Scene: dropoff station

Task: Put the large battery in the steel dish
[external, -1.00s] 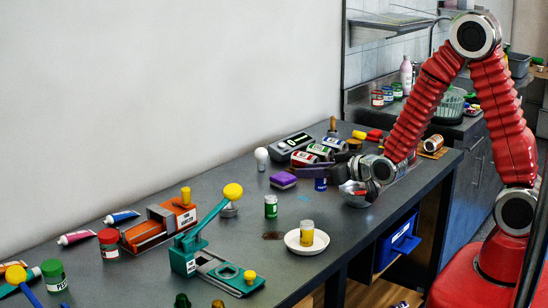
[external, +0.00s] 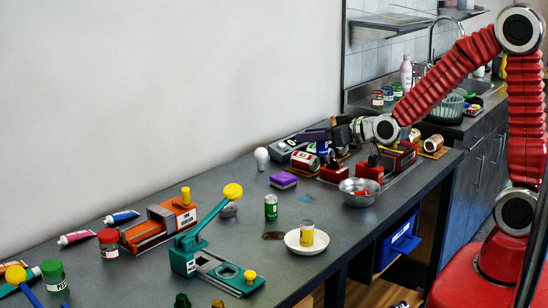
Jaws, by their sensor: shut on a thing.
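My gripper (external: 320,137) is at the back of the bench, above a row of cans, with its dark fingers pointing left. A small blue-labelled cylinder (external: 322,149), which I take to be the large battery, shows just below the fingers and appears held by them; it is partly hidden and hard to make out. The steel dish (external: 357,200) stands on the bench in front of my gripper, to the right and nearer the front edge. A small red thing (external: 368,192) shows inside it.
A red-labelled can (external: 303,160) lies below my gripper. Red blocks (external: 333,174) with black tops stand behind the dish. A purple sponge (external: 284,180), a green can (external: 271,207) and a white saucer (external: 295,245) with a yellow jar are left of the dish.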

